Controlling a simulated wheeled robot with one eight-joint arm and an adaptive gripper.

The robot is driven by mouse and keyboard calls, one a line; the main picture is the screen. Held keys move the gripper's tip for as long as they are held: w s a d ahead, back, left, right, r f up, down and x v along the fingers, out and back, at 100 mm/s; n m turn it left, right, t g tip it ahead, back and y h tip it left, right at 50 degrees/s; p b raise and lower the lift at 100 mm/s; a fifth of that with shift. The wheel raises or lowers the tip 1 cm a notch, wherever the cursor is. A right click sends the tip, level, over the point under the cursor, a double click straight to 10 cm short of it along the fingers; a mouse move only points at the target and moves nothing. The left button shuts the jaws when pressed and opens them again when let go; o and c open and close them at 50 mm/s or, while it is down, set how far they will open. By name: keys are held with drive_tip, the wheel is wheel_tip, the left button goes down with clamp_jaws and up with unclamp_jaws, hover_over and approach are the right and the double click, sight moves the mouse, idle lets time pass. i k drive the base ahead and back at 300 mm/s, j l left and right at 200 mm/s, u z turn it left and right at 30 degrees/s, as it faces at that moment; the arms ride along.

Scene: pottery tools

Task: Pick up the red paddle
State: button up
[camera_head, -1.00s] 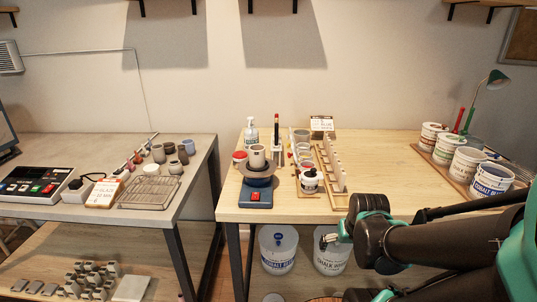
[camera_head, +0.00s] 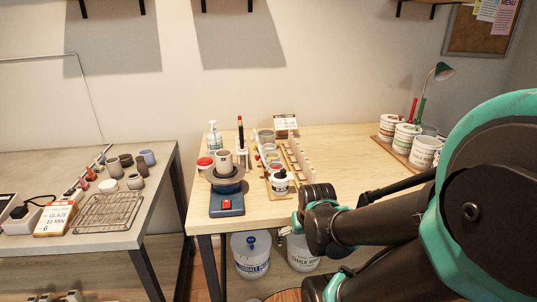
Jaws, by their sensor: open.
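A red paddle (camera_head: 413,109) stands upright among the glaze buckets at the right of the wooden table, seen as a thin red stick. Its lower end is hidden behind the buckets. A similar green one (camera_head: 421,110) stands just to its right. My gripper (camera_head: 284,236) is low at the table's front edge, left of my arm and well apart from the red paddle. It is open, small in view and partly hidden by my wrist; nothing shows in it.
White buckets (camera_head: 424,153) stand in a row on a wooden board, partly behind my arm. A green lamp (camera_head: 442,71) stands behind them. The table's middle is clear.

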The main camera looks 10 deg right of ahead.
sight(415, 100)
drive_tip(key=z, duration=1.25)
